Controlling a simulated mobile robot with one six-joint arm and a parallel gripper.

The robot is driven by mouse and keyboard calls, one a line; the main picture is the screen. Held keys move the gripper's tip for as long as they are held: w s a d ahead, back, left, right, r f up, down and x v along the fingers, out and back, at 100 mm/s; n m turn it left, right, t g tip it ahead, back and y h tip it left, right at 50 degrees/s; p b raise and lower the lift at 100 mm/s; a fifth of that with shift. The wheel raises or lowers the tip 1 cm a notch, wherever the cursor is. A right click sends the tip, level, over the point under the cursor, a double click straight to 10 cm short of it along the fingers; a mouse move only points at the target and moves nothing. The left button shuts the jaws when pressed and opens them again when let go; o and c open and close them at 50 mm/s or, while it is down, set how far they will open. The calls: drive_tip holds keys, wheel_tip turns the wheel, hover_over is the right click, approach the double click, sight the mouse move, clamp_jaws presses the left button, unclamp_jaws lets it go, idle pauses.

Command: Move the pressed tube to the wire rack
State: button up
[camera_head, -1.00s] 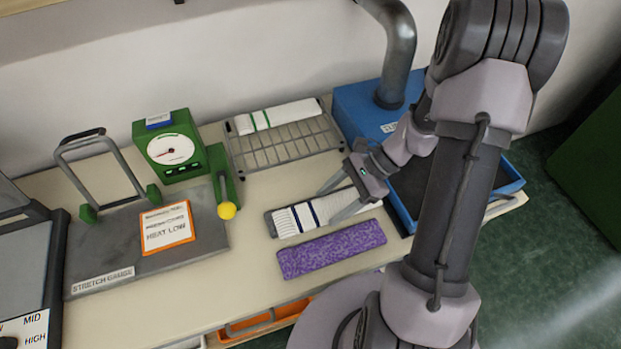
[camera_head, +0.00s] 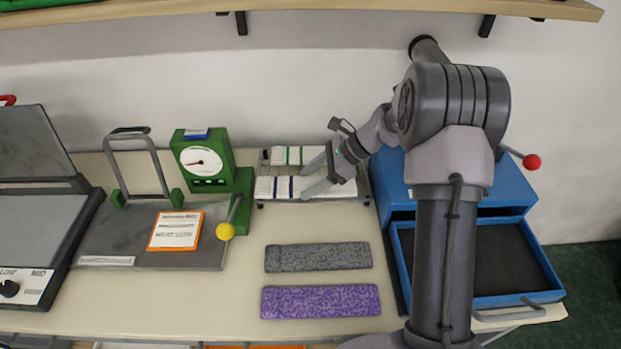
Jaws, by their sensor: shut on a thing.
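A white ribbed tube with navy stripes (camera_head: 283,187) is at the front half of the wire rack (camera_head: 353,191). My gripper (camera_head: 308,180) is over the rack and shut on this tube, with its fingers across the tube's middle. I cannot tell whether the tube rests on the wires or is just above them. A white tube with green stripes (camera_head: 284,155) lies at the back of the rack, behind the held tube. My fingers and wrist hide the right part of both tubes.
A grey speckled pad (camera_head: 318,257) and a purple speckled pad (camera_head: 320,301) lie bare on the table. The green dial gauge (camera_head: 204,160) stands left of the rack, with a yellow-knobbed lever (camera_head: 225,231). A blue press with an open tray (camera_head: 393,250) is at right.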

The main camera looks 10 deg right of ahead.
sight(310, 175)
drive_tip(key=w, duration=0.3)
drive_tip(key=w+d+b, duration=0.1)
drive_tip(key=w, duration=0.1)
drive_tip(key=shift+w+f, duration=0.1)
drive_tip(key=shift+f, duration=0.3)
drive_tip(key=shift+w+d+f, duration=0.1)
drive_tip(key=shift+w+f, duration=0.05)
drive_tip(key=shift+f, duration=0.1)
drive_tip(key=shift+f+b, duration=0.85)
drive_tip(key=shift+f, duration=0.55)
drive_tip(key=shift+f, duration=0.15)
drive_tip(key=o, duration=1.4)
drive_tip(key=shift+o, duration=0.2)
